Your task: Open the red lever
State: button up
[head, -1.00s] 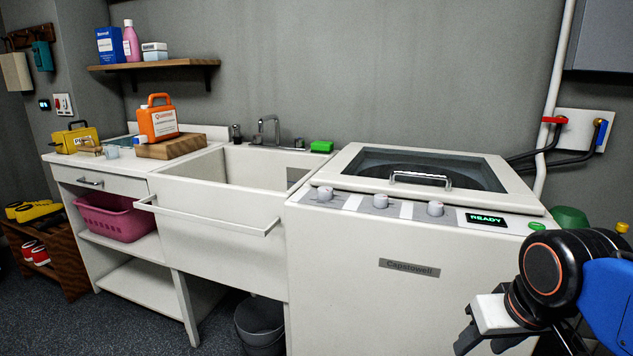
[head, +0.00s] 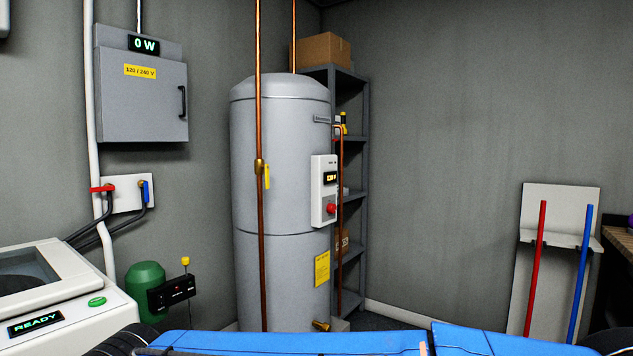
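The red lever (head: 102,188) is on a white wall plate (head: 125,204) behind the washing machine, in the left part of the head view. It lies about level, its left end by the white vertical pipe. A blue lever (head: 145,192) beside it on the same plate stands upright. Dark hoses run down from both. My gripper is out of the frame. Only blue and black parts of my arm cross the bottom edge, far below and right of the lever.
The washing machine (head: 85,310) fills the lower left, its display reading READY. A green tank (head: 146,275) with a black box stands right of it. The grey water heater (head: 275,210) stands mid-view, with a copper pipe in front. A grey electrical box (head: 142,95) hangs above the plate.

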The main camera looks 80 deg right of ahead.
aim_at(96, 189)
jog(key=z, duration=0.45)
jog(key=l+z, duration=0.4)
jog(key=k+l+z, duration=0.1)
jog(key=z, duration=0.3)
jog(key=l+z, duration=0.4)
jog(key=i+l, duration=0.1)
jog(key=l, duration=0.75)
jog(key=i+l, duration=0.15)
jog(key=l, duration=0.3)
jog(key=i+j+u, duration=0.1)
jog(key=u, duration=1.3)
jog(key=i+l, duration=0.2)
jog(key=i, duration=0.2)
jog(key=i+l, duration=0.2)
jog(key=i, duration=0.25)
jog(key=i+l+u, duration=0.1)
jog(key=i, duration=0.3)
jog(key=l, duration=0.1)
